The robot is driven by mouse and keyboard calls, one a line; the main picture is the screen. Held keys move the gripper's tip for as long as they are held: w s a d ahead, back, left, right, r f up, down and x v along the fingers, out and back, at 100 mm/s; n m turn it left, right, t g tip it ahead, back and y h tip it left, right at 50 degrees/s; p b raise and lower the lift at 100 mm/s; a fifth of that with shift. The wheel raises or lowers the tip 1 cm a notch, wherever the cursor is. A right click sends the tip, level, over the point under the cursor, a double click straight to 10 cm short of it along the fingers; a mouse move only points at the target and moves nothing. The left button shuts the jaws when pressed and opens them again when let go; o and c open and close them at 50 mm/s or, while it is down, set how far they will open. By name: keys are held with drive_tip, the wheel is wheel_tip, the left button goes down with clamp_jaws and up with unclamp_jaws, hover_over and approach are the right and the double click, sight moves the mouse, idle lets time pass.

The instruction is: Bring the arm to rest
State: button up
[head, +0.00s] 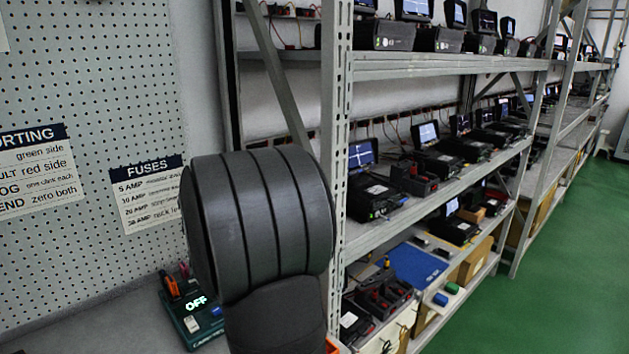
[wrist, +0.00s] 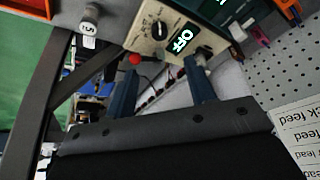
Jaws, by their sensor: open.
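My gripper (wrist: 161,67) shows in the wrist view with its two dark blue fingers apart and nothing seen between them. In the head view my dark arm fills the middle and hides the gripper.
A metal rack (head: 338,150) with several screened testers stands right of my arm. A pegboard (head: 90,95) with a FUSES sign (head: 150,194) is at left. A small cylinder marked 5 (wrist: 90,24) shows in the wrist view. Green floor (head: 560,270) is clear at right.

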drive_tip(key=x, duration=1.3)
drive_tip(key=shift+w+f, duration=0.15)
drive_tip(key=v, duration=1.7)
drive_tip(key=x, duration=1.7)
drive_tip(key=shift+d+f, duration=0.1)
drive_tip(key=shift+f, duration=0.05)
drive_tip(key=shift+n, duration=0.5)
drive_tip(key=shift+d+n+y, duration=0.1)
drive_tip(key=shift+n+y, duration=0.45)
drive_tip(key=shift+n, duration=0.75)
drive_tip(key=shift+d+n+y, duration=0.1)
drive_tip(key=shift+n+y, duration=0.45)
drive_tip(key=shift+n, duration=0.75)
drive_tip(key=v, duration=1.4)
drive_tip(key=shift+w+r+g, duration=0.2)
drive_tip(key=shift+r+g, duration=0.1)
drive_tip(key=shift+r, duration=0.2)
